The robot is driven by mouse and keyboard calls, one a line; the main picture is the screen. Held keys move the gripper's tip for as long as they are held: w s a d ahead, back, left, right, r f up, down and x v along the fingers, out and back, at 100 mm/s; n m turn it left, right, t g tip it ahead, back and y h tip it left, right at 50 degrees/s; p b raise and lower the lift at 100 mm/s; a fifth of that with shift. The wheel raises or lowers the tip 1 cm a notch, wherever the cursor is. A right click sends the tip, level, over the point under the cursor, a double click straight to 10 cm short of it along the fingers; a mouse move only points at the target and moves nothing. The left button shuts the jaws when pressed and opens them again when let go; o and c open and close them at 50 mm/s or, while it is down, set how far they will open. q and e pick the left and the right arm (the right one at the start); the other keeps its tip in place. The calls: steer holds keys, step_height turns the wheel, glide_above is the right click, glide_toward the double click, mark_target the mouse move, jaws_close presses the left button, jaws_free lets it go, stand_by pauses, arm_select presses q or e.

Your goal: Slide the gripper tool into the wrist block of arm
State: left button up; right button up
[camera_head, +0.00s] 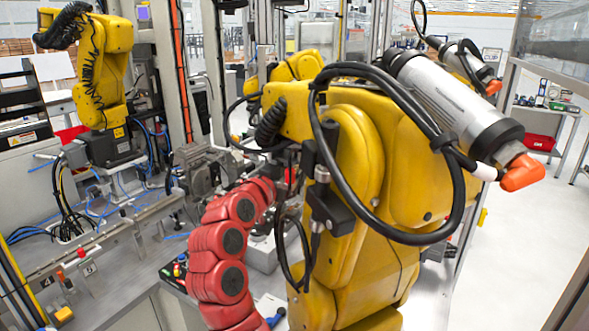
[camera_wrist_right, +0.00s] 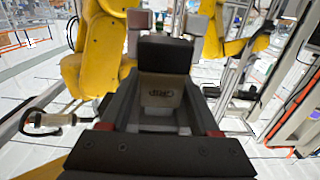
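A large yellow robot arm (camera_head: 345,190) fills the middle and right of the head view. It carries a silver cylinder (camera_head: 450,100) with a black band and an orange end. Which part is its wrist block is unclear, and I cannot pick out the gripper tool. My right gripper (camera_wrist_right: 168,22) shows in the right wrist view. Its two pale fingertips stand apart, partly behind a dark block with a beige label. Nothing is clearly held between them. Yellow arm parts (camera_wrist_right: 100,45) lie beyond it on both sides. My left gripper is not identifiable in the head view.
A red jointed arm (camera_head: 222,240) with black discs rises beside the yellow arm. A smaller yellow arm (camera_head: 103,70) stands on the grey workbench (camera_head: 105,285) at the left. Black cables loop around the large arm. Pale floor (camera_head: 515,240) is clear at the right.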

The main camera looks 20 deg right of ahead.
steer(key=shift+o, duration=1.4)
steer(key=shift+a+f, duration=0.1)
steer(key=b+v, duration=0.4)
steer(key=v, duration=1.3)
steer(key=shift+s, duration=0.2)
steer(key=shift+a, duration=0.15)
